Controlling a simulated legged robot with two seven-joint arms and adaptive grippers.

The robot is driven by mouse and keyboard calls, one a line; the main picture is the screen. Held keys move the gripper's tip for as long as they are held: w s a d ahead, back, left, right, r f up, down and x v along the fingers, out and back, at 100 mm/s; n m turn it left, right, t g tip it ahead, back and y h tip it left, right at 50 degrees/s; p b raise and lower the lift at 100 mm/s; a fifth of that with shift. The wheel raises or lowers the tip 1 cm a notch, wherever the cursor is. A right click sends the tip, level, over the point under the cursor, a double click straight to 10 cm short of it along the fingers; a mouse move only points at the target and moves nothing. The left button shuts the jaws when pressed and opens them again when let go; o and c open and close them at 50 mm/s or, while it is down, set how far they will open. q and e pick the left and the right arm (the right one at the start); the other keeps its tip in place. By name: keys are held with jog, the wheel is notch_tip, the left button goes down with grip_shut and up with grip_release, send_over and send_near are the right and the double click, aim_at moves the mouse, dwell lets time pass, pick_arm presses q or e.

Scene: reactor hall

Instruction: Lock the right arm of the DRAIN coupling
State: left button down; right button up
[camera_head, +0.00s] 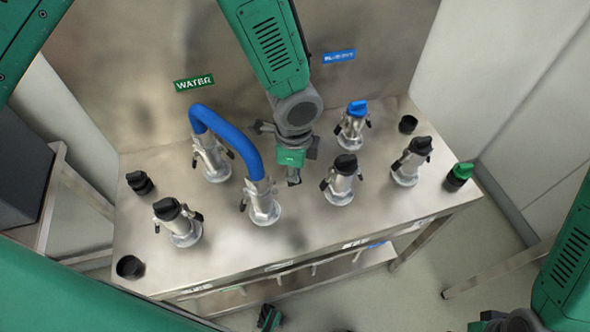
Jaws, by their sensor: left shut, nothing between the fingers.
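Several silver couplings with black side arms stand on a steel bench. The lettering on the bench's front edge is too blurred to read, so I cannot tell which is the DRAIN coupling. A blue hose (236,133) joins a rear-left coupling (213,163) to a front-middle coupling (263,205). Black-capped couplings stand at the front left (183,228), right of middle (341,183) and at the right (408,168). A blue-capped coupling (352,129) stands at the back. My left gripper (293,180) is shut and empty, between the hose's front end and the middle black-capped coupling. My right gripper (495,322) is cut off at the bottom edge.
Black holders stand at the left (140,183), front left (130,267) and back right (408,124); a green cap (462,170) sits at the right. A green WATER sign (194,83) and a blue sign (339,56) are on the back panel. Bare bench (225,260) shows in front.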

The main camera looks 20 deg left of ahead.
aim_at(293, 185)
pick_arm(q)
jog(key=shift+w+f+b, duration=0.1)
jog(key=shift+f+b, duration=1.65)
jog(key=shift+f, duration=0.1)
jog(key=shift+a+f, duration=0.15)
jog(key=shift+f, duration=0.3)
jog(key=shift+s+a+f, duration=0.35)
jog(key=shift+s+f, duration=0.05)
jog(key=shift+f, duration=0.3)
jog(key=r+p, duration=0.4)
jog(key=r, duration=0.1)
jog(key=d+r+p, duration=0.1)
jog(key=r+p, duration=0.1)
jog(key=shift+w+r, duration=0.2)
jog(key=shift+w, duration=0.2)
jog(key=shift+f, duration=0.1)
